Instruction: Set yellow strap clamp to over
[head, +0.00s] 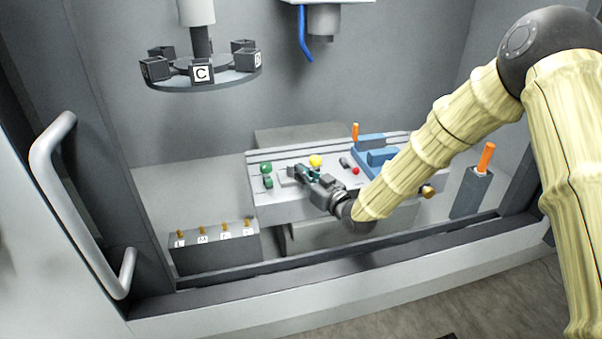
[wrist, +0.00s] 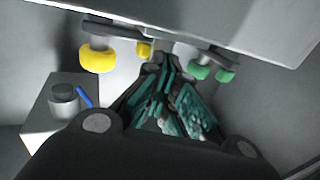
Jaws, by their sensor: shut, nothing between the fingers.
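The yellow strap clamp shows as a round yellow knob (head: 315,161) on the grey control panel (head: 285,207). In the wrist view a large yellow knob (wrist: 97,60) hangs from a grey lever at the upper left, with a smaller yellow knob beside it. My gripper (head: 297,173) is over the panel, just left of and in front of the yellow knob. Its teal-padded fingers (wrist: 163,85) are shut and empty, apart from the yellow knobs. The clamp's base is partly hidden, and I cannot tell its position setting.
Green knobs (head: 266,168) sit at the panel's left, and also right of my fingers in the wrist view (wrist: 225,75). A red button (head: 355,171) and blue blocks (head: 381,157) lie to the right. A dark box with labelled pegs (head: 213,255) stands front left. A carousel (head: 225,82) hangs above.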

